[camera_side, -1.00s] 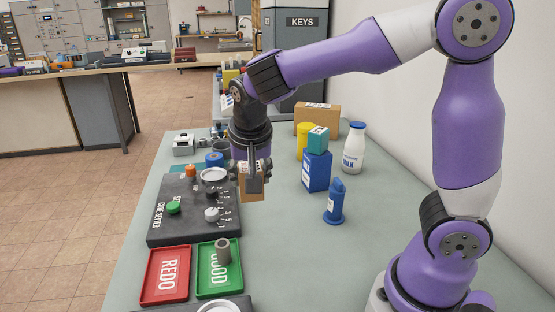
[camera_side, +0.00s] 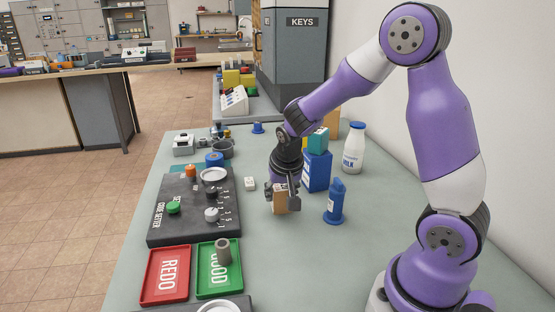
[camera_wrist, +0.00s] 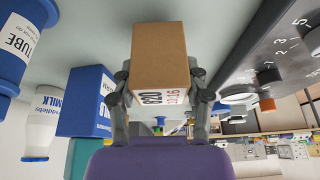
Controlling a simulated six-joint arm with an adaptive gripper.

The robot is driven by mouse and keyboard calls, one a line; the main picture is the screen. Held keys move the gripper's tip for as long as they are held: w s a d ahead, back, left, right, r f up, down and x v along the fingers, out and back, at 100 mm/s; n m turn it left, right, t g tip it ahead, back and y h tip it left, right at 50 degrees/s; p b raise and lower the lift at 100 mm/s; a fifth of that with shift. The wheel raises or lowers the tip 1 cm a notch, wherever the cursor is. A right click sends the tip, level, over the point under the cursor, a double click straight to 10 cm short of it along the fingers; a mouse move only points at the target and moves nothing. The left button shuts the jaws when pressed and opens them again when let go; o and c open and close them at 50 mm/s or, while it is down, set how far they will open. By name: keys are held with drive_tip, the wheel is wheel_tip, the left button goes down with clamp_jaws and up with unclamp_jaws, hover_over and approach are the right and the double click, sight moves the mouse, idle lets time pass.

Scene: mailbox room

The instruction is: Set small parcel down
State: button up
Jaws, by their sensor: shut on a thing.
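The small parcel (camera_side: 280,197) is a brown cardboard box with a white printed label. My gripper (camera_side: 283,192) is shut on it, with one finger on each side. In the side view the parcel is low over the green table, between the black code setter panel and the blue stamp-like thing; whether its underside touches the table I cannot tell. In the wrist view the parcel (camera_wrist: 163,60) fills the middle, its label facing my wrist, held between the two fingers (camera_wrist: 160,95).
The black code setter (camera_side: 190,210) lies left. A blue stamp-like thing (camera_side: 335,203), blue box (camera_side: 317,172) and milk bottle (camera_side: 354,148) stand right. A red REDO tray (camera_side: 166,275) and green tray (camera_side: 219,268) are in front. The table in front of the parcel is clear.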

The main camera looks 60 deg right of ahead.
drive_tip(key=shift+f, duration=0.8)
drive_tip(key=shift+f, duration=0.2)
drive_tip(key=o, duration=1.2)
